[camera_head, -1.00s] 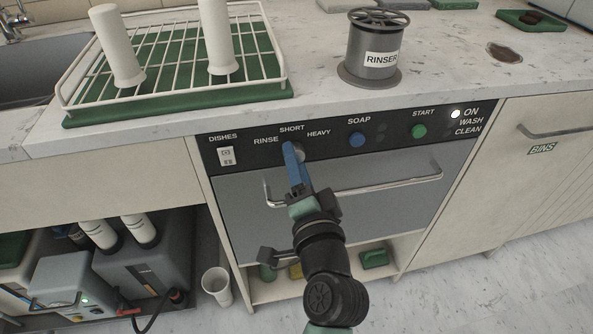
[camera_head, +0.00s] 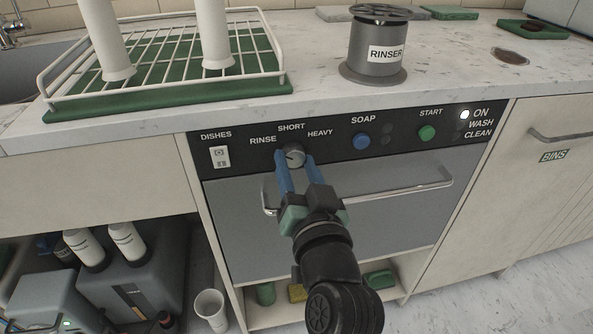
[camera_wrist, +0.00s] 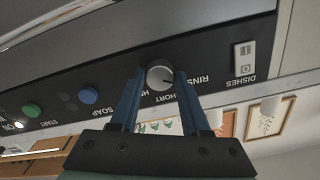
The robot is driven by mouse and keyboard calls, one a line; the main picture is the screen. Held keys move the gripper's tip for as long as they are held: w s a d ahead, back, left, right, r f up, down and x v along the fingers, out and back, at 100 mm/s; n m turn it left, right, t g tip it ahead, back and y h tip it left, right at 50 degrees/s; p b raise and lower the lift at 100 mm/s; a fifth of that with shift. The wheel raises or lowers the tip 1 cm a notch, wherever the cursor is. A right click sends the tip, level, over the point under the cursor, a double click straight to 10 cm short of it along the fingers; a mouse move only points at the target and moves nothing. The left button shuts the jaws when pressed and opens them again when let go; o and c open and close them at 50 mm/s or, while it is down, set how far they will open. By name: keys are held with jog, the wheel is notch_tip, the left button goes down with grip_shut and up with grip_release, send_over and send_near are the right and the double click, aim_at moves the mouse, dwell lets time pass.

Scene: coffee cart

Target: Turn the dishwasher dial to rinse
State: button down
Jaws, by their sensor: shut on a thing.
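The round grey dial (camera_head: 294,154) sits on the dishwasher's black panel (camera_head: 340,143), below the words RINSE, SHORT and HEAVY. Its dark mark slants to the left, toward the RINSE side; in the wrist view the dial (camera_wrist: 160,75) shows upside down with the mark toward RINSE on the right. My gripper (camera_head: 295,163) has its two blue fingers on either side of the dial, shut on it. The fingers (camera_wrist: 160,88) also flank the dial in the wrist view. The exact finger contact is hard to see.
A DISHES switch (camera_head: 220,157) lies left of the dial. A blue SOAP button (camera_head: 361,141) and green START button (camera_head: 427,133) lie to the right. The ON light (camera_head: 465,114) is lit. A dish rack (camera_head: 165,85) stands above.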

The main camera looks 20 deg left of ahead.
jog(key=shift+n, duration=0.3)
jog(key=shift+c, duration=1.9)
grip_release()
jog(key=shift+s+d, duration=0.1)
jog(key=v, duration=1.2)
jog(key=shift+s+d+p, duration=0.2)
jog(key=shift+s+p, duration=0.1)
jog(key=w+d+r+t+h, duration=0.2)
jog(key=d+r+t, duration=0.1)
jog(key=r, duration=0.7)
jog(key=w+d+r+t+h, duration=0.2)
jog(key=w+r+t, duration=0.1)
jog(key=r, duration=0.6)
jog(key=s+d+r+m+t+h, duration=0.2)
jog(key=s+r+t+h, duration=0.1)
jog(key=r, duration=0.5)
jog(key=s+d+r+m+t+h, duration=0.1)
jog(key=s+r+t+h, duration=0.2)
jog(key=r, duration=0.5)
notch_tip(320, 180, up, 37)
jog(key=p, duration=3.6)
jog(key=shift+d+p, duration=0.25)
jog(key=shift+p, duration=0.15)
